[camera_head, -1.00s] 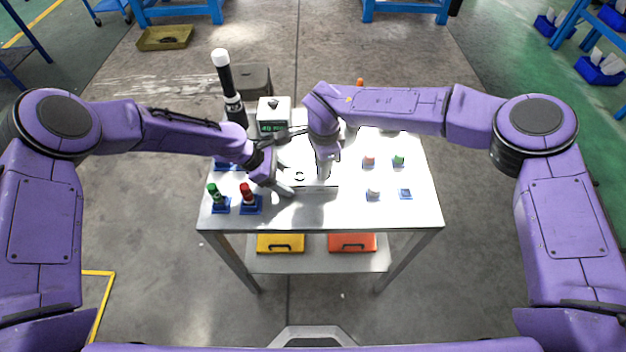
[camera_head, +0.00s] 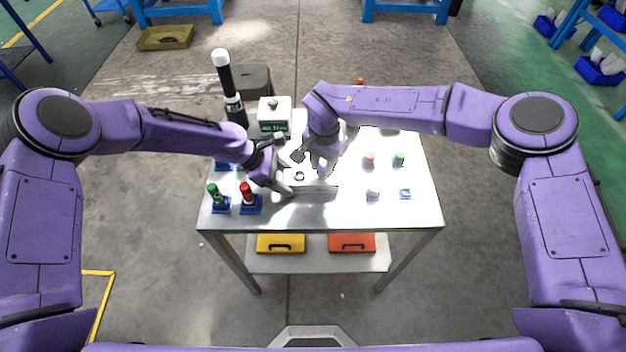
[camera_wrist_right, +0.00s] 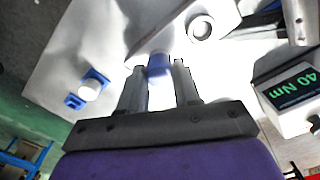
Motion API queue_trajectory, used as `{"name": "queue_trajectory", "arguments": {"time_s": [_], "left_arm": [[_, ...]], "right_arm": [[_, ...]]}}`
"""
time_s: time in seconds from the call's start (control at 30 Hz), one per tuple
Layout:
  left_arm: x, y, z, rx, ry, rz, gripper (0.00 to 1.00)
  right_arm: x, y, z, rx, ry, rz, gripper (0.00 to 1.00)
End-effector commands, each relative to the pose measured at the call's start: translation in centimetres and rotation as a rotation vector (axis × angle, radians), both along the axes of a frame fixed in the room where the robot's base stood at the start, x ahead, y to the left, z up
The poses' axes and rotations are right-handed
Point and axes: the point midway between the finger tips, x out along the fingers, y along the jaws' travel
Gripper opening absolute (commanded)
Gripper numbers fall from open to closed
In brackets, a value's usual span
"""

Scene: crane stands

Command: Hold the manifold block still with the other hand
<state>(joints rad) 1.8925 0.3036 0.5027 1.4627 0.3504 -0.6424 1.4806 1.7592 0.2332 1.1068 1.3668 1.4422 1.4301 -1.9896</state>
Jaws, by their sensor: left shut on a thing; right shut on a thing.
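The manifold block (camera_head: 318,187) is a pale, low block at the table's middle front, with a dark ring-shaped port on top. It also shows in the right wrist view (camera_wrist_right: 222,14), with a round port. My left gripper (camera_head: 286,190) is shut on its left end. My right gripper (camera_head: 319,168) is above the block's back part, pointing down. In the right wrist view its fingers (camera_wrist_right: 160,80) are shut on a blue part (camera_wrist_right: 158,65), which seems to sit at the block. The lower end of the blue part is hidden.
A white box (camera_head: 274,110) with a green display stands behind, beside a tall black-and-white tool (camera_head: 229,88). Green (camera_head: 216,194) and red (camera_head: 247,193) pieces stand on blue holders at front left. Several small capped pieces (camera_head: 373,192) stand at right.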

Motion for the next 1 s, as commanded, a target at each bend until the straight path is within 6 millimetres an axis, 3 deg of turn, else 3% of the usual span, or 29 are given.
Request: {"name": "queue_trajectory", "arguments": {"time_s": [0.1,0.4,0.67,0.87,0.9,1.0], "left_arm": [[0.01,0.04,-0.03,0.001,0.000,0.001,0.22],[0.01,0.04,-0.03,0.001,0.000,0.001,0.22],[0.01,0.03,-0.04,0.001,0.000,0.001,0.22],[0.01,0.03,-0.04,0.001,0.000,0.001,0.22],[0.01,0.03,-0.04,0.001,0.000,0.001,0.22],[0.00,0.03,-0.04,0.001,0.001,0.001,0.22]], "right_arm": [[0.05,0.10,0.21,0.002,-0.002,0.138,0.00],[0.04,0.11,0.21,0.003,-0.003,0.183,0.00],[0.03,0.13,0.24,0.003,-0.003,0.581,0.00],[0.03,0.13,0.24,0.003,-0.003,0.607,0.00],[0.03,0.13,0.23,0.003,-0.003,0.607,0.36],[0.02,0.10,0.19,0.003,-0.001,0.606,0.62]]}}
